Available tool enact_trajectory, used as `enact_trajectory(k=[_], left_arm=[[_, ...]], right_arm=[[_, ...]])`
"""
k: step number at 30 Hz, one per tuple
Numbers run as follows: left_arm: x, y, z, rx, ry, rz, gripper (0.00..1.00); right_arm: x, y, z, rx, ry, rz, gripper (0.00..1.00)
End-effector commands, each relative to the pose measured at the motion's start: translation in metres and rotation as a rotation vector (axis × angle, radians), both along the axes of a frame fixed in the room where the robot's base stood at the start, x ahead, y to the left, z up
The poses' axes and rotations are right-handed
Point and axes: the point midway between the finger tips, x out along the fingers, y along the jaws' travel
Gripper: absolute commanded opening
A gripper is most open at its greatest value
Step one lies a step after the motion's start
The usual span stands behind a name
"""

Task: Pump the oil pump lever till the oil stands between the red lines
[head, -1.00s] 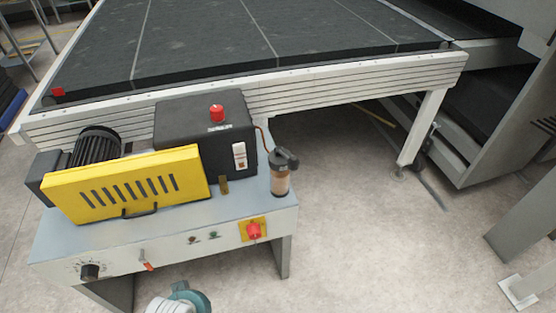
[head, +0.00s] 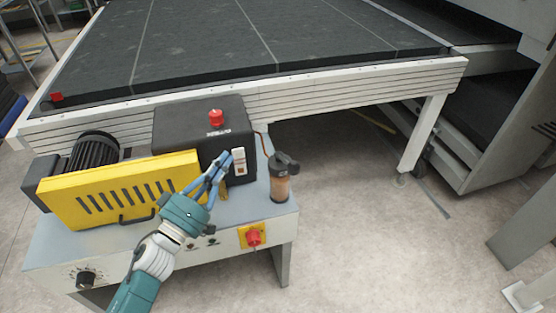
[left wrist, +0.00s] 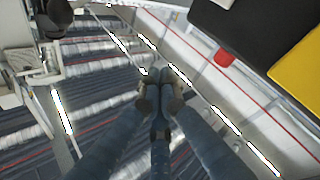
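The oil pump (head: 279,187) is a small upright cylinder with brownish contents and a black top. It stands on the right end of the grey cabinet. Its black lever (head: 288,160) sticks out at the top. A small white panel with red marking (head: 239,161) is on the black box; the oil level in it is too small to read. My left gripper (head: 226,157) is in front of the black box, left of the pump and apart from it. Its blue fingers are together and empty, as the left wrist view (left wrist: 161,78) also shows. My right gripper is out of view.
The black box (head: 185,125) carries a red knob (head: 216,118). A yellow guard (head: 120,190) stands left of it. A red switch on a yellow plate (head: 253,236) is on the cabinet front. A large dark conveyor bed (head: 220,40) lies behind. Floor to the right is clear.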

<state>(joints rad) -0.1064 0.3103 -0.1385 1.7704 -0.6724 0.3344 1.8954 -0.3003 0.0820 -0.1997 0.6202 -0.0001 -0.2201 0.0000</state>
Motion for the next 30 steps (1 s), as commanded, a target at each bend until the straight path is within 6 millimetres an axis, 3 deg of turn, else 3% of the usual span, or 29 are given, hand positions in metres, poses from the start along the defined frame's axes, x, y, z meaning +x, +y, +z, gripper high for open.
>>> enact_trajectory(k=[4,10,23,30], left_arm=[[-0.01,-0.026,0.003,-0.078,0.006,-0.207,0.0],[-0.023,-0.044,0.0,-0.128,0.046,-0.367,0.0],[-0.026,-0.048,-0.001,-0.137,0.055,-0.396,0.0],[-0.009,-0.066,0.01,-0.142,0.052,-0.395,0.0]], right_arm=[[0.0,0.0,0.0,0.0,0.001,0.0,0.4],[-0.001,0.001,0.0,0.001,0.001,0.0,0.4],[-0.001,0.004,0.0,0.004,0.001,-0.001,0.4],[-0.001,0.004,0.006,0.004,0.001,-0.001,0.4]])
